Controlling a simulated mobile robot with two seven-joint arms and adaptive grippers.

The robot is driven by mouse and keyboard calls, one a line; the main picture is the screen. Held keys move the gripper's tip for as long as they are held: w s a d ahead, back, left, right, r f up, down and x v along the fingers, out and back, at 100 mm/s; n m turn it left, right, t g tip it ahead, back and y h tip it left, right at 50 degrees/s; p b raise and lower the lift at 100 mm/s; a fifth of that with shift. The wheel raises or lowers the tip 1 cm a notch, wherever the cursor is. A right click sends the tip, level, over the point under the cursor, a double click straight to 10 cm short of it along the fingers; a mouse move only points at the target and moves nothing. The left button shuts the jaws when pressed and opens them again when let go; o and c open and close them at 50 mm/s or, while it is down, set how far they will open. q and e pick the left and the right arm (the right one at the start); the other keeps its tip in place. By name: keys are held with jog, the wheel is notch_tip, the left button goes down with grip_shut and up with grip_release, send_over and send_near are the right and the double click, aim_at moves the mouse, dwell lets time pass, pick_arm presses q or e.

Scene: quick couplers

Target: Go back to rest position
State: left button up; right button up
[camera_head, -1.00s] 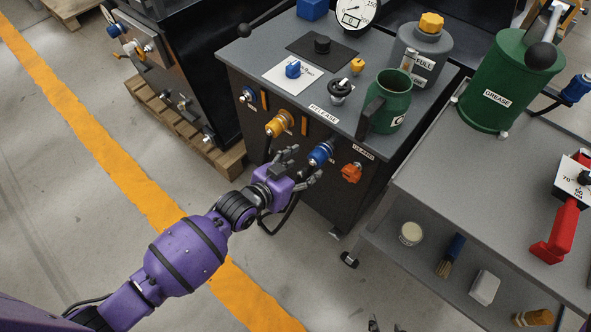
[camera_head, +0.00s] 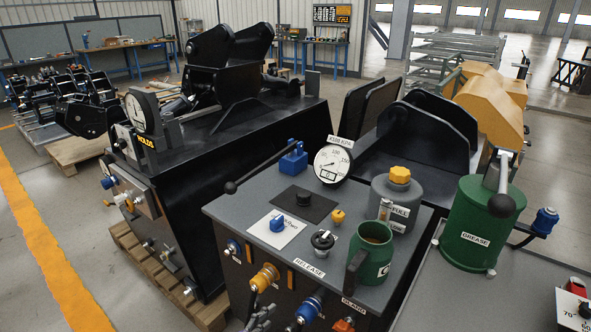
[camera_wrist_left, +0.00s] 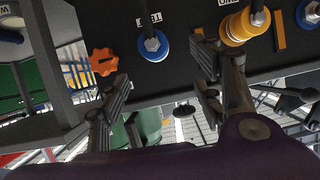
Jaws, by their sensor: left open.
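My left gripper (camera_head: 261,317) shows at the bottom edge of the head view, in front of the control stand's front panel. Its lower part and the arm are cut off by the frame. In the left wrist view its fingers (camera_wrist_left: 162,92) are spread apart with nothing between them. A blue coupler (camera_head: 308,307) is just right of it in the head view and lies beyond the fingers in the wrist view (camera_wrist_left: 152,45). A yellow coupler (camera_head: 264,278) is above the fingers in the head view. My right gripper is not in view.
An orange knob (camera_head: 343,324) is on the same panel. The stand's top (camera_head: 231,209) carries a green mug (camera_head: 370,257), a gauge (camera_head: 332,164) and a grey can (camera_head: 397,200). A green grease pot (camera_head: 478,226) stands at right.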

pick_arm(q)
jog(key=s+a+f+n+g+y+p, duration=0.1)
jog(key=s+a, duration=0.4)
jog(key=s, duration=0.6)
jog(key=s+a+f+n+y+p, duration=0.1)
jog(key=s+a+n+y+p, duration=0.2)
jog(key=s, duration=0.7)
jog(key=s+a+f+n+g+y+p, duration=0.1)
jog(key=s+a+n+y+p, duration=0.2)
jog(key=s, duration=0.8)
jog(key=a+p, duration=0.2)
jog(key=a, duration=0.2)
jog(key=shift+s+g, duration=0.3)
jog(key=shift+s, duration=0.05)
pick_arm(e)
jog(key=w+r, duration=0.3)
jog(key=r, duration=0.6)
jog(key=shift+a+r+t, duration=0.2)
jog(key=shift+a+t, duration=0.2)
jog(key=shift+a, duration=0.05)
pick_arm(q)
jog(key=shift+a, duration=0.1)
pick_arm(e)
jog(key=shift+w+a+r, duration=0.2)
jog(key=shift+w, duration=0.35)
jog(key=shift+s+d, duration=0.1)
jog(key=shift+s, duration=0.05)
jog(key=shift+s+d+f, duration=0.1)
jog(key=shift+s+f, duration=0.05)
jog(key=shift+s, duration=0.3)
